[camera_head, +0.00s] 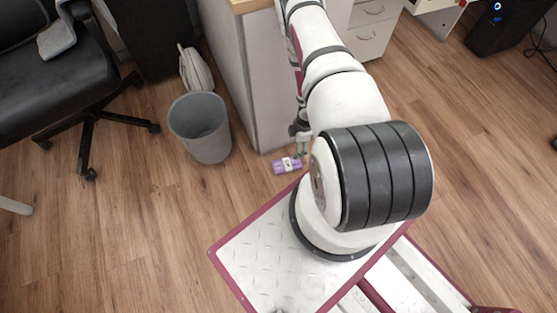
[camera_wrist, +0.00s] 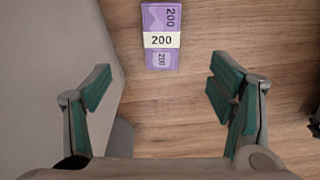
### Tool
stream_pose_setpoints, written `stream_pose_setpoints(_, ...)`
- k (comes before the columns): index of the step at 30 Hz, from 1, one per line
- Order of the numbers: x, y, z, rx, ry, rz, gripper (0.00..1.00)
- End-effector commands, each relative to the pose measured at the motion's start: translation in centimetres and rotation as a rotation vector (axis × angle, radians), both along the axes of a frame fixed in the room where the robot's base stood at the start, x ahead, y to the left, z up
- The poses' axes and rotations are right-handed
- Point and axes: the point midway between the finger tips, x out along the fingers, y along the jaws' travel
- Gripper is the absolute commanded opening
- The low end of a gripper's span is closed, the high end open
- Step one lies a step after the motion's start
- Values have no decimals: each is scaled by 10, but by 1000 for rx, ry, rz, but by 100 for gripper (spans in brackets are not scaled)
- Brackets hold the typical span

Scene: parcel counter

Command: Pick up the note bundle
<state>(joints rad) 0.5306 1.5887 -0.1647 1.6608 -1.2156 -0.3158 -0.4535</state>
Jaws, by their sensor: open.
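The note bundle (camera_head: 287,165) is a small purple stack with a pale band, lying flat on the wooden floor by the corner of the white cabinet. In the wrist view the note bundle (camera_wrist: 161,56) shows "200" on its band and lies at the top, beyond my fingertips. My gripper (camera_wrist: 158,88) is open and empty, its two green-padded fingers wide apart, with the bundle roughly in line with the gap between them. In the head view my gripper (camera_head: 301,143) is small and partly hidden by my arm, just above and right of the bundle.
A grey waste bin (camera_head: 201,128) stands left of the bundle. The cabinet (camera_head: 241,75) rises close behind it, and its side fills the left of the wrist view (camera_wrist: 50,70). An office chair (camera_head: 65,85) and a pale bag (camera_head: 195,70) are farther left. The floor (camera_head: 130,230) at lower left is clear.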

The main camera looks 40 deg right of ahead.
Motion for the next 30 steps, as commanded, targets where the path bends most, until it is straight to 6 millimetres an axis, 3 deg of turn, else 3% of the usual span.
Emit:
stream_pose_setpoints(4, -12, 7, -21, 24, 6, 17, 77)
stream_pose_setpoints(16, -8, 17, -87, 26, 6, 21, 77)
stream_pose_setpoints(30, -2, 22, -119, 25, 6, 19, 77)
